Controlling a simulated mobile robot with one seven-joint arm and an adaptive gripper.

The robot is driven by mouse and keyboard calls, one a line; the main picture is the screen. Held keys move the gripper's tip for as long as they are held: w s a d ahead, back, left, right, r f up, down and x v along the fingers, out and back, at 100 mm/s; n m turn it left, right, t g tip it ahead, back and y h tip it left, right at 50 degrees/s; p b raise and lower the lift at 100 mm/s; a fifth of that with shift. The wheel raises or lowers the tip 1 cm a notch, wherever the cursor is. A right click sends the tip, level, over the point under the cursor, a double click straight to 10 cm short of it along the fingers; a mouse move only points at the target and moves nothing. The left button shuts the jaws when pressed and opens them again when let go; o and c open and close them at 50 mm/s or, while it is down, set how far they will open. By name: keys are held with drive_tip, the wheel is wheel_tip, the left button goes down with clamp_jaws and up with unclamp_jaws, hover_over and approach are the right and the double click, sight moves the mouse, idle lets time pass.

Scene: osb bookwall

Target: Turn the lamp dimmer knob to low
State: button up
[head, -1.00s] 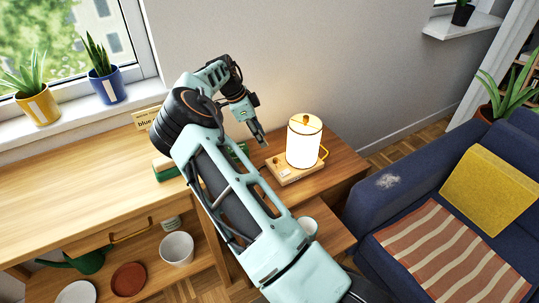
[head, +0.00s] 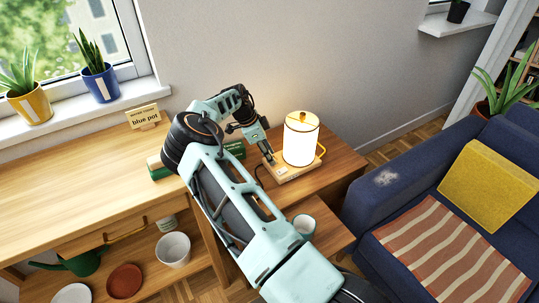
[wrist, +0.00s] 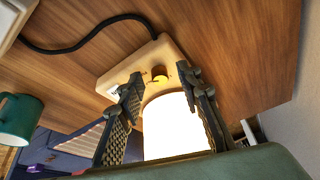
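The lamp (head: 301,140) has a glowing white cylindrical shade and stands on a light wooden base (head: 297,174) on the side table. In the wrist view the glowing shade (wrist: 175,130) fills the lower middle, and the base (wrist: 112,82) lies above it. My gripper (head: 267,157) is at the base's left end, close to the shade. In the wrist view my gripper (wrist: 159,78) is open, its fingertips either side of the knob in the picture. I cannot tell whether they touch it.
A black cord (wrist: 85,45) runs from the base across the wooden top. A "blue pot" sign (head: 143,116) stands on the desk at left. The blue sofa (head: 395,185) is at right. A mug (head: 304,226) sits on the lower shelf; a green mug (wrist: 18,118) shows in the wrist view.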

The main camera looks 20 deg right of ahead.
clamp_jaws()
drive_tip(key=shift+s+n, duration=0.1)
drive_tip(key=shift+n, duration=0.2)
drive_tip(key=n+t, duration=0.1)
drive_tip(key=n, duration=0.1)
drive_tip(key=shift+s+n, duration=0.15)
drive_tip(key=shift+n, duration=0.15)
drive_tip(key=n, duration=0.2)
drive_tip(key=n+t, duration=0.1)
drive_tip(key=shift+s+n+t+y, duration=0.15)
drive_tip(key=shift+n+t+y, duration=0.15)
drive_tip(key=shift+n, duration=0.1)
drive_tip(key=n+b, duration=0.1)
drive_tip(key=n, duration=0.1)
drive_tip(key=n+t+y+b, duration=0.1)
drive_tip(key=n, duration=0.1)
drive_tip(key=n+t+b, duration=0.1)
drive_tip(key=n, duration=0.1)
drive_tip(key=shift+s+d+f, duration=0.1)
drive_tip(key=shift+s+d, duration=0.1)
drive_tip(key=shift+d, duration=0.15)
drive_tip(key=shift+d+n+t+y+b, duration=0.1)
drive_tip(key=shift+n+t+y+b, duration=0.1)
drive_tip(key=shift+n+y+b, duration=0.75)
drive_tip(key=shift+n+t+y+b, duration=0.2)
drive_tip(key=shift+n+b, duration=0.3)
drive_tip(key=shift+n, duration=0.95)
drive_tip(key=shift+s, duration=0.1)
